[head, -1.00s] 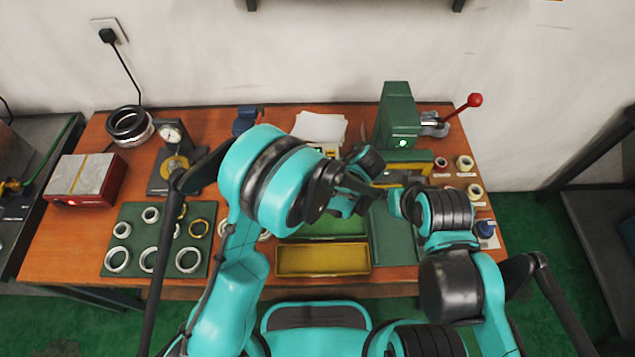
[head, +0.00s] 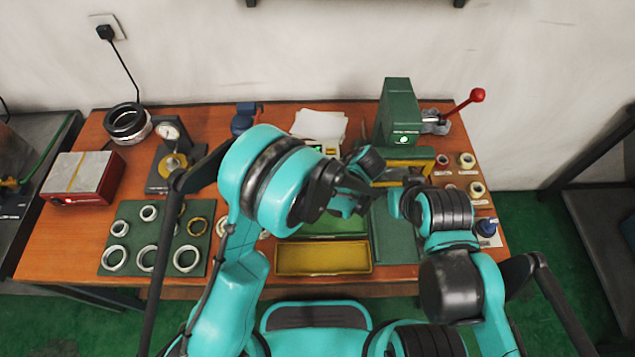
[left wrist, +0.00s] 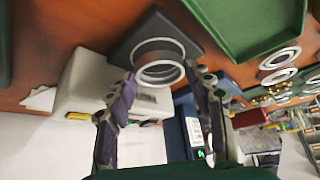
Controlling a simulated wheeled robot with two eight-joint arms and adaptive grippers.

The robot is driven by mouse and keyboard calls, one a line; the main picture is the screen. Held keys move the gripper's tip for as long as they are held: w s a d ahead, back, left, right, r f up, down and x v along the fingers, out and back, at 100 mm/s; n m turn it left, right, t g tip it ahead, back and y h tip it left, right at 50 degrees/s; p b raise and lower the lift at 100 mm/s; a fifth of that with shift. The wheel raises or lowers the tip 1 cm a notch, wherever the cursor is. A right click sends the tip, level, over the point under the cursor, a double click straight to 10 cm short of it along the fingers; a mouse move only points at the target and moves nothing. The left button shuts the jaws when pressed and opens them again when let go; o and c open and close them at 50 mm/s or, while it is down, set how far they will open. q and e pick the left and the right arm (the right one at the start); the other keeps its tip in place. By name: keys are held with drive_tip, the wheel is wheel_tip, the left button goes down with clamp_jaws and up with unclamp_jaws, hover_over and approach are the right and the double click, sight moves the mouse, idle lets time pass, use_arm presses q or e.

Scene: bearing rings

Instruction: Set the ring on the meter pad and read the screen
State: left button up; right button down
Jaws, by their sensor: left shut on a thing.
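My left gripper (left wrist: 160,78) is shut on a silver ring (left wrist: 160,75) between its fingertips in the left wrist view. The ring is in front of the meter's dark square pad (left wrist: 128,45); I cannot tell whether they touch. The pale meter box (left wrist: 85,85) stands beside the pad. In the head view a small part of the meter with a lit greenish screen (head: 331,150) shows behind my arm; its reading is too small to make out. My left gripper and the ring are hidden behind my arm links there. My right gripper cannot be made out clearly.
A green mat (head: 128,212) with several rings lies at the left, near a dial gauge (head: 170,132) and a red-sided box (head: 103,188). A green press (head: 398,110) with a red-knobbed lever stands right. A yellow-lined tray (head: 322,257) lies in front.

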use_arm(q)
drive_tip(key=shift+f+b, duration=0.55)
drive_tip(key=shift+b, duration=0.05)
idle(0.3)
drive_tip(key=o, duration=1.2)
drive_tip(key=shift+r, duration=0.15)
drive_tip(key=shift+r+p, duration=2.2)
drive_tip(key=shift+r, duration=1.25)
drive_tip(key=shift+f, duration=0.1)
